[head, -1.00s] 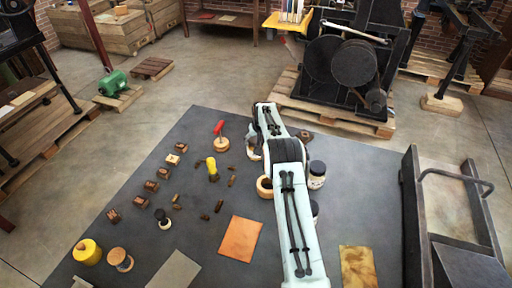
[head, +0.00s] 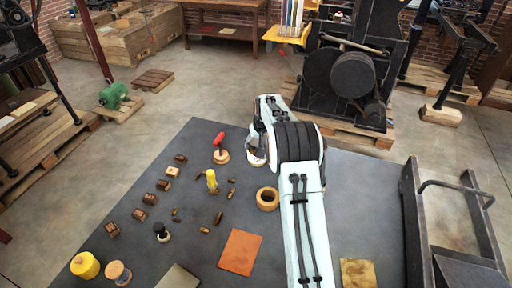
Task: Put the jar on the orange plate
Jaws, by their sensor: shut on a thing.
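The orange plate (head: 240,251) is a flat square sheet lying bare on the dark grey table top, left of my forearm. My gripper (head: 257,153) is at the far end of my arm, near the table's back edge, beyond the plate. It is small and partly hidden by my wrist. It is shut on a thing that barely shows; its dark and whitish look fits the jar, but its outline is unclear. My arm covers the table strip to its right, where other jars may stand hidden.
A wooden ring (head: 268,199) lies between gripper and plate. A red-handled tool (head: 220,149) and a yellow-handled tool (head: 211,181) stand to the left, with several small wooden blocks. A yellow pot (head: 85,265), a grey sheet (head: 178,277) and a mottled gold sheet (head: 358,273) lie near the front.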

